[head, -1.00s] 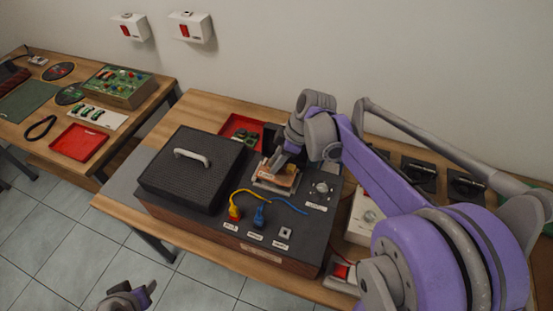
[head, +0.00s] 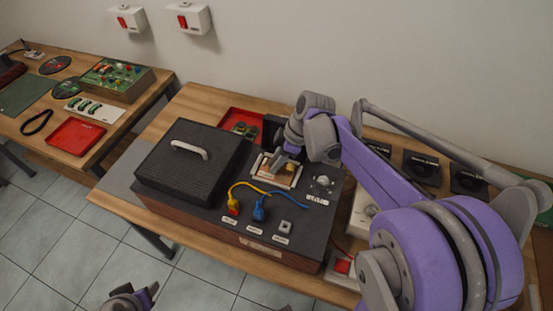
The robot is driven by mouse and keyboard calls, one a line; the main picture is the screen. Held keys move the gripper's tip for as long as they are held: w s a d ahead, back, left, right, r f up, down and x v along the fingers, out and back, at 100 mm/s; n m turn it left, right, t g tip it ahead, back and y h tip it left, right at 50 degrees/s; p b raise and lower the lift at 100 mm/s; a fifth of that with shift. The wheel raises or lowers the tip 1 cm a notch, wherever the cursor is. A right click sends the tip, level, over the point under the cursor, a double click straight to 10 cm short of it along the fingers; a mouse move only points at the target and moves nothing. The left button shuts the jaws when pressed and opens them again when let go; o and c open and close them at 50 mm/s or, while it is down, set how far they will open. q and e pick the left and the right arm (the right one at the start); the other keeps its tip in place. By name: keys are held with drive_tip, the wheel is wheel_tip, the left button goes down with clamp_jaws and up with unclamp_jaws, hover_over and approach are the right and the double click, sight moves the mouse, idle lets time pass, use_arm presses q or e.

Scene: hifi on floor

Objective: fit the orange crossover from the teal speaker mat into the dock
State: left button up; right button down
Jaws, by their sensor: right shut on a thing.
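The orange crossover (head: 285,178) is a small flat board at the dock (head: 265,180), a pale-framed spot on top of the grey hi-fi unit. My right gripper (head: 284,160) comes down over its far part and is shut on it. The gripper and wrist hide part of the crossover, so I cannot tell whether it is fully seated. My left gripper (head: 150,292) is low at the bottom edge, over the floor and away from the unit; its jaw opening is unclear. I cannot make out a teal mat with certainty.
A black ribbed cover (head: 190,165) with a pale handle lies left of the dock. Yellow and blue cables (head: 260,212) run in front of it. A red tray (head: 243,122) sits behind. Dark mats (head: 422,168) lie at right, partly behind my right arm.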

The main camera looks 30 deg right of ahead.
drive_tip(key=shift+f+b, duration=0.3)
drive_tip(key=shift+f, duration=0.3)
drive_tip(key=shift+c, duration=2.1)
unclamp_jaws()
drive_tip(key=shift+r, duration=0.1)
drive_tip(key=shift+d+r, duration=0.15)
drive_tip(key=shift+r, duration=0.2)
drive_tip(key=v, duration=1)
drive_tip(key=shift+p, duration=0.4)
drive_tip(key=shift+s, duration=0.15)
